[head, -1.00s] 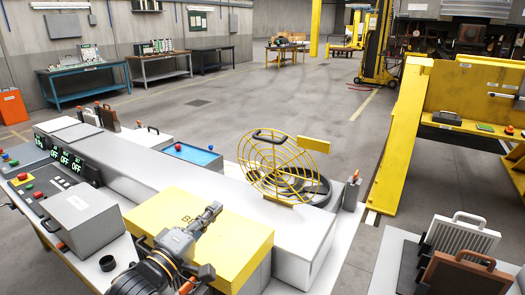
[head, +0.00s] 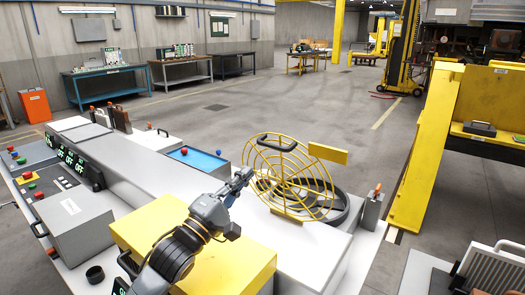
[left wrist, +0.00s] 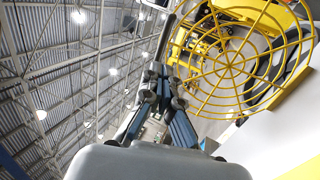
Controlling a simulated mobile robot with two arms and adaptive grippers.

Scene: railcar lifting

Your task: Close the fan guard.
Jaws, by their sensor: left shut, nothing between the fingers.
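The fan guard (head: 289,179) is a round yellow wire grille with a dark handle (head: 275,143) near its top and a yellow plate on its right. It stands tilted up, open, above a dark round fan ring (head: 338,212) on the light bench. My left gripper (head: 246,175) is shut and empty, just left of the guard's left rim; I cannot tell whether they touch. In the left wrist view, the guard (left wrist: 246,62) fills the upper right, to the right of my shut fingers (left wrist: 160,72). My right gripper is not in view.
A yellow box (head: 228,250) sits on the bench below my left arm. A blue tray (head: 197,158) lies behind, left of the guard. A small grey block with an orange-topped part (head: 372,208) stands right of the ring. A yellow frame (head: 425,150) rises farther right.

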